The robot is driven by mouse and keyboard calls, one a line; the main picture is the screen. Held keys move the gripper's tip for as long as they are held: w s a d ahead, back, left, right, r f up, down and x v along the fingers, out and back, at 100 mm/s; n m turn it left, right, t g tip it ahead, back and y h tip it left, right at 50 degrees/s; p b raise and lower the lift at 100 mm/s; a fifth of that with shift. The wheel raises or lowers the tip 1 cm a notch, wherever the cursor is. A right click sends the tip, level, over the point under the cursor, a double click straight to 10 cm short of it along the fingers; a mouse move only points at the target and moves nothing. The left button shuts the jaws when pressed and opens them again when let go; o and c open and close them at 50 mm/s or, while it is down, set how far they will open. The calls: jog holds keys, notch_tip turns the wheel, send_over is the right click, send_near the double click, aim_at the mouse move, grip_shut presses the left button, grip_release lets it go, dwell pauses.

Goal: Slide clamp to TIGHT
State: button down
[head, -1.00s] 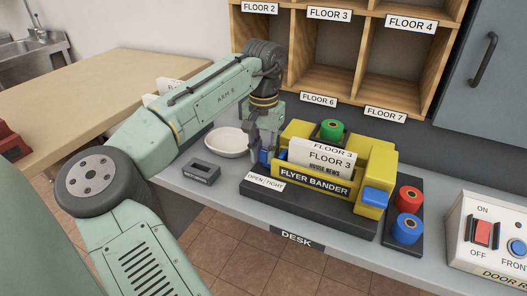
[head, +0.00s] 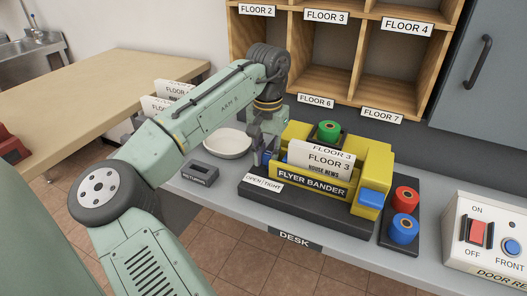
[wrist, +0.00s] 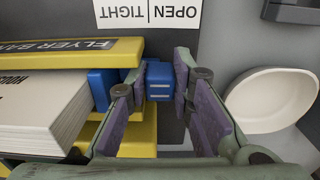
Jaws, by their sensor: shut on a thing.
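The yellow flyer bander (head: 378,165) stands on a dark base on the desk, with a stack of white FLOOR 3 flyers (head: 318,158) in it. The blue clamp is at its left end, mostly hidden by my gripper (head: 264,152) in the head view. In the wrist view my gripper (wrist: 160,100) has its fingers on both sides of the clamp's blue block (wrist: 160,88). Blue clamp parts lie close beside the flyer stack (wrist: 40,108); I cannot tell whether they touch it. The OPEN/TIGHT label (head: 263,182) is on the base in front of the clamp.
A white bowl (head: 228,143) and a dark RETURNS tray (head: 199,173) are left of the bander. Red and blue spools (head: 405,214) stand at its right, beside a switch box (head: 490,232). Wooden pigeonholes (head: 330,85) rise behind.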

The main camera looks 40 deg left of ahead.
aim_at(267, 155)
jog(key=c, duration=1.7)
grip_release()
notch_tip(267, 155, up, 12)
